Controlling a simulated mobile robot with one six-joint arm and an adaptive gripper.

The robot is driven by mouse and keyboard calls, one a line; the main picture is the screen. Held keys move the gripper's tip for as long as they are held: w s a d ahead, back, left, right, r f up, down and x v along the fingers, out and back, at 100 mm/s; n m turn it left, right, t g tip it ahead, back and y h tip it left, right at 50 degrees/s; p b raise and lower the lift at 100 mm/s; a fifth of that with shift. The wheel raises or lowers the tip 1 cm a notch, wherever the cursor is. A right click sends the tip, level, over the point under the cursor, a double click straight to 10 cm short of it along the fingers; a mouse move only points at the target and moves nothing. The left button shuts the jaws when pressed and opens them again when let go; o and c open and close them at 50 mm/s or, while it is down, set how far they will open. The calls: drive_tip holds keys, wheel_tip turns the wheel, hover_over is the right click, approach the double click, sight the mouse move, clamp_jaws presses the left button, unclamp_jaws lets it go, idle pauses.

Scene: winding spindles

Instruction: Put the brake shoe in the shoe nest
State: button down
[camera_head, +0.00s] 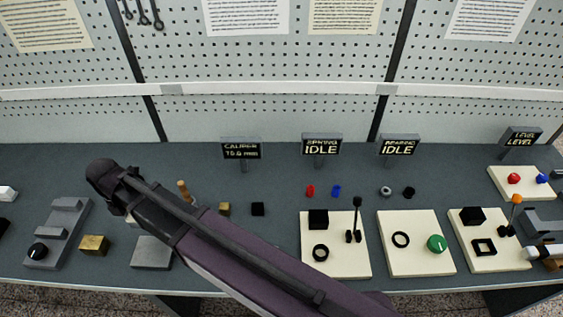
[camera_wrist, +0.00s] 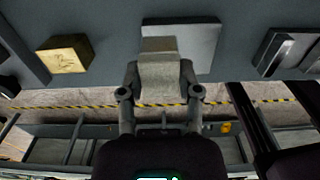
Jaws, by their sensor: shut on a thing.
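My gripper (camera_wrist: 160,82) is shut on a light grey block, which I take to be the brake shoe (camera_wrist: 160,70). In the wrist view the block sits between both fingers, and its far end overlaps a flat grey plate (camera_wrist: 196,48). I cannot tell the gap between block and plate. In the head view the same plate (camera_head: 152,253) lies near the table's front edge, below the end of my arm; the fingers and held block are not clearly visible there. No part is clearly marked as the shoe nest, so I cannot tell which one it is.
A brass block (camera_head: 94,244) lies left of the plate, beside a stepped grey fixture (camera_head: 66,225). Cream boards (camera_head: 350,268) with black blocks, rings and levers stand to the right. Small signs (camera_head: 241,150) line the back. My arm hides part of the table's middle.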

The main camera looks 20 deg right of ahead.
wheel_tip(320, 180, up, 8)
drive_tip(key=p, duration=0.6)
drive_tip(key=shift+f, duration=0.25)
drive_tip(key=shift+w+d, duration=0.1)
